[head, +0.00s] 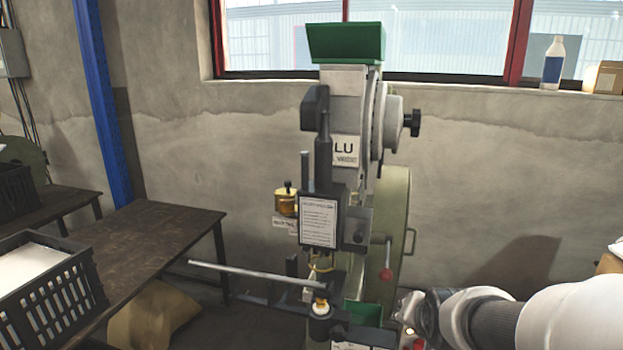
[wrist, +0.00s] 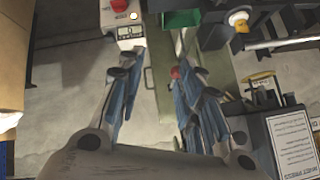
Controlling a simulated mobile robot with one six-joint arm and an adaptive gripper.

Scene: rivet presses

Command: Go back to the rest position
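The rivet press (head: 345,130) stands against the wall in the middle of the head view, with a green hopper (head: 346,43) on top and a white instruction plate (head: 319,222) on its front. My gripper (head: 412,312) is low at the right of the press in the head view, at the end of my white arm; its fingers are hard to make out there. In the wrist view my gripper (wrist: 155,68) has its two fingers apart, with nothing seen held between them. The press shows at the right of the wrist view, its labelled plate (wrist: 291,140) near the corner.
A long bare rod (head: 250,273) sticks out left from the press. A dark table (head: 150,235) with a black crate (head: 50,297) stands at the left. A green bin (head: 362,313) sits low by the press. A box with a red button and display (wrist: 128,32) is beyond my fingers.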

